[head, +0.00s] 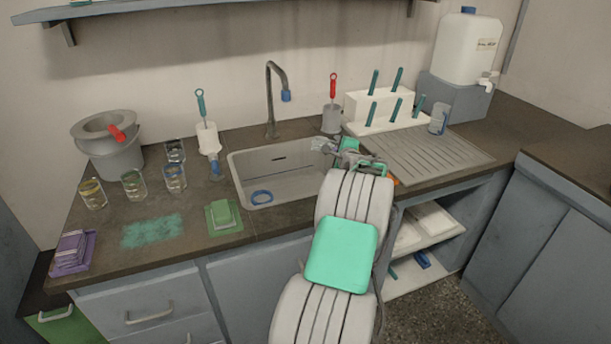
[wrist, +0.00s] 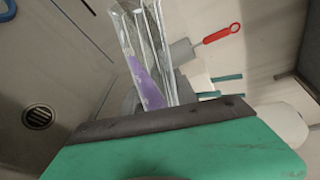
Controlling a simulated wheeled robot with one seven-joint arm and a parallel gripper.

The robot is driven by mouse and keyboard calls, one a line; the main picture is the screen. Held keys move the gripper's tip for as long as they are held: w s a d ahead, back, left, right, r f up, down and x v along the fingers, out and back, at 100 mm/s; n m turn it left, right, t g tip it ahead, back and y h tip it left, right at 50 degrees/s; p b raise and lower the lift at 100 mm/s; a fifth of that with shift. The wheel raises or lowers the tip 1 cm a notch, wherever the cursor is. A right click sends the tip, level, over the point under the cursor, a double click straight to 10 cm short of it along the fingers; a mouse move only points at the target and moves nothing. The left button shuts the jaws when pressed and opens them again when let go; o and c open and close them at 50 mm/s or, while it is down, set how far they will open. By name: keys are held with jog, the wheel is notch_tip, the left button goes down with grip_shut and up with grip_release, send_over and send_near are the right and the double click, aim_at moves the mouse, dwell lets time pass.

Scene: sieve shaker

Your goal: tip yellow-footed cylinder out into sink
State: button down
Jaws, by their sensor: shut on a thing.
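My gripper (head: 358,160) is at the right end of the sink, shut on a clear cylinder. The cylinder (head: 324,146) is tilted well over, its clear end pointing left over the basin. An orange-yellow patch (head: 391,181), in line with its foot end, shows right of my gripper. In the wrist view the clear walls of the cylinder (wrist: 130,35) rise beyond the green finger (wrist: 180,148), with purple content (wrist: 147,85) inside. The mouth is not clear to see. The sink (head: 285,188) is grey, with a dark drain (wrist: 39,116) in the wrist view.
A blue ring (head: 262,197) lies in the sink. The tap (head: 271,95) stands behind it. A blue-footed cylinder (head: 216,168) and several glasses stand left. A grey holder (head: 332,118) with a red-handled brush, a white peg rack (head: 380,108) and a ribbed drainboard (head: 430,158) are right.

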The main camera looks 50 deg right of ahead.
jog(key=shift+w+a+n+b, duration=0.3)
jog(key=shift+n+b, duration=0.1)
jog(key=shift+n, duration=0.1)
jog(key=shift+f+n+g+h+b, duration=0.3)
jog(key=shift+f+n+g+b, duration=0.25)
jog(key=shift+f+b, duration=0.45)
dwell(0.6)
jog(key=shift+r+n+b, duration=0.15)
jog(key=shift+n+b, duration=0.2)
jog(key=shift+b, duration=0.1)
